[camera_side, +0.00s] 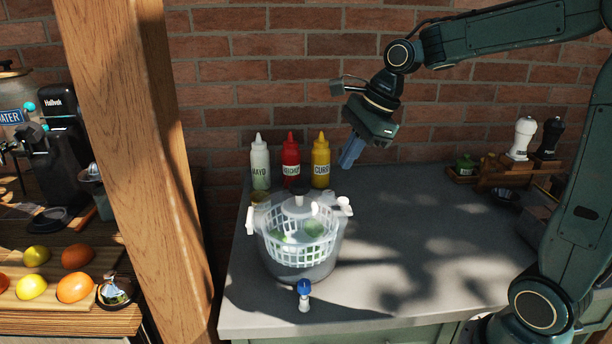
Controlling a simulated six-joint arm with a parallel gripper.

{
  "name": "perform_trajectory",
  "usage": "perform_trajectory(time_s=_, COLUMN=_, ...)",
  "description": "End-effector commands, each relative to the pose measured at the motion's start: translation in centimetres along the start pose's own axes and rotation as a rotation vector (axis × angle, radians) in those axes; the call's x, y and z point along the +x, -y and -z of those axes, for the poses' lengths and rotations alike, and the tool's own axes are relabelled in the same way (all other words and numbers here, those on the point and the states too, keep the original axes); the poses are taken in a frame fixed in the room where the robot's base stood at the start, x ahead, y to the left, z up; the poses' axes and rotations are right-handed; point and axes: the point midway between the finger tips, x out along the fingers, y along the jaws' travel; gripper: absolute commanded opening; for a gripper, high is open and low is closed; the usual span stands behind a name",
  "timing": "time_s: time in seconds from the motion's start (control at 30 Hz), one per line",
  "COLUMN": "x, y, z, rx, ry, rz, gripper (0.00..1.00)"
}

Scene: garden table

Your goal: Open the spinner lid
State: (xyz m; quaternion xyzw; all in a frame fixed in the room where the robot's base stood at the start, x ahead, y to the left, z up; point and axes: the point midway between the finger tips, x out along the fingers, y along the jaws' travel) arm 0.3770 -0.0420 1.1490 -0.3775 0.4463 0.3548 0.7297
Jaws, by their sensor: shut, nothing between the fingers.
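The salad spinner (301,257) stands near the left end of the grey counter, a clear bowl with a white basket and some green leaves inside. A clear lid (300,207) with a dark-topped knob sits on its top. White clips or handles show at the left and right of the rim. My gripper (349,160) is shut and empty. It hangs in the air above and to the right of the lid, pointing down and slightly left, apart from the spinner.
Mayo (260,165), ketchup (291,160) and curry (320,163) bottles stand behind the spinner. A small blue-and-white object (304,294) stands in front of it. A wooden post (140,150) rises at left. The counter (420,235) is clear right of the spinner. A spice tray (490,172) is at back right.

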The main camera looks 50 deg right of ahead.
Motion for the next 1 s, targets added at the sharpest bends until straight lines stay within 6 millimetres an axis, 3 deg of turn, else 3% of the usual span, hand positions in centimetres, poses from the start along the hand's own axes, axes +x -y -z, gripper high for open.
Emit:
perform_trajectory(time_s=0.1, x=-1.8, y=0.0, z=0.0, rx=-0.001, ry=-0.001, rz=0.005, gripper=0.0)
perform_trajectory(time_s=1.0, x=-3.8, y=-5.9, z=-0.6, rx=-0.611, ry=-0.059, rz=0.042, gripper=0.0)
